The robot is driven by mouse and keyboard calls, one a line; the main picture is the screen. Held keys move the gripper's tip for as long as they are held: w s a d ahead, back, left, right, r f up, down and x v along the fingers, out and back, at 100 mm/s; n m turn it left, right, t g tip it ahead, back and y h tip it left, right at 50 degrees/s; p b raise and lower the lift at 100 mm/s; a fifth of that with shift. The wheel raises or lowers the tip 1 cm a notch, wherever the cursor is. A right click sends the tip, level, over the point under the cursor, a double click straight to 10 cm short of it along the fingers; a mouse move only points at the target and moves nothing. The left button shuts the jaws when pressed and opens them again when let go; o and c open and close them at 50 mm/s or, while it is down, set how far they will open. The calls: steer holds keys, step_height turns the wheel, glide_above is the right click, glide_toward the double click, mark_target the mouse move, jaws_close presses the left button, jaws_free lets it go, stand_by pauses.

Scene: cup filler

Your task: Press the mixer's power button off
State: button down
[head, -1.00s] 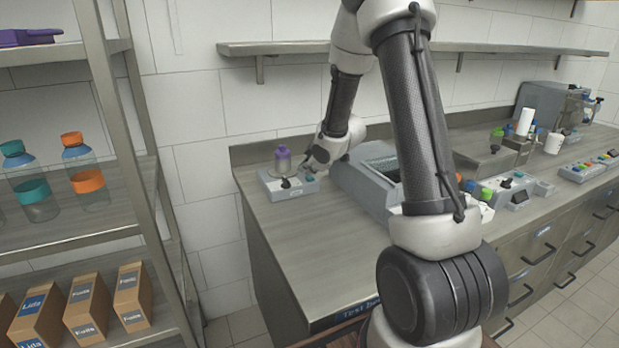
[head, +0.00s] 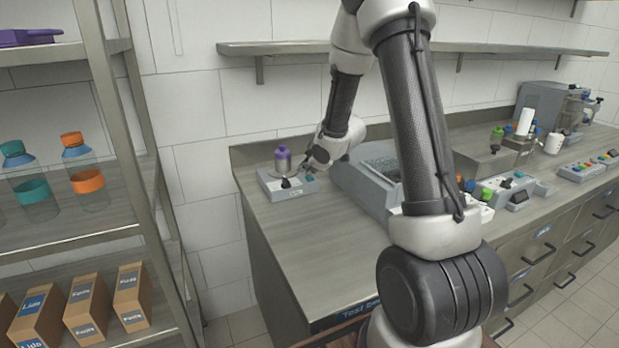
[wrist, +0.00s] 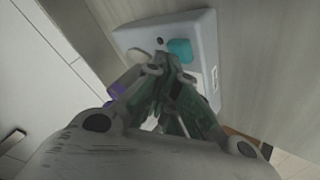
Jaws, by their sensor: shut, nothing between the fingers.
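The mixer (head: 290,191) is a small light-grey box at the back left of the bench, with a purple-capped vessel (head: 283,158) on top. It has a dark knob (head: 286,183) and a teal button (head: 309,177) on its front right. My gripper (head: 307,167) is shut and empty just above the button side. In the wrist view, the mixer (wrist: 196,27) lies beyond the shut fingertips (wrist: 172,60). The teal button (wrist: 180,48) shows right beside the tips; I cannot tell whether they touch. Part of the purple cap (wrist: 116,90) shows at left, mostly hidden by my gripper.
A grey machine (head: 362,185) stands close to the right of the mixer. More control boxes (head: 512,185) stand further right. A wall shelf (head: 290,48) runs above. The bench front (head: 300,245) is clear. A rack (head: 110,150) with bottles and cartons stands at left.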

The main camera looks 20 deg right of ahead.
mark_target(308, 178)
steer(key=shift+r, duration=0.45)
steer(key=shift+r, duration=3)
steer(key=s+d+r+m+g+h, duration=0.1)
steer(key=s+d+r+m+h, duration=0.15)
steer(key=s+r, duration=0.4)
steer(key=s+d+r+m+h, duration=0.2)
steer(key=s+r+m, duration=0.25)
steer(key=s, duration=0.35)
steer(key=s+a+m+g+y, duration=0.1)
steer(key=s+a+m+g, duration=0.1)
steer(key=s, duration=1)
steer(key=s+a+m+g+y, duration=0.1)
steer(key=s+a, duration=0.3)
steer(key=s, duration=0.8)
steer(key=shift+s+r+m+g+y, duration=0.15)
steer(key=shift+s+m+g+y, duration=0.2)
steer(key=shift+m, duration=0.25)
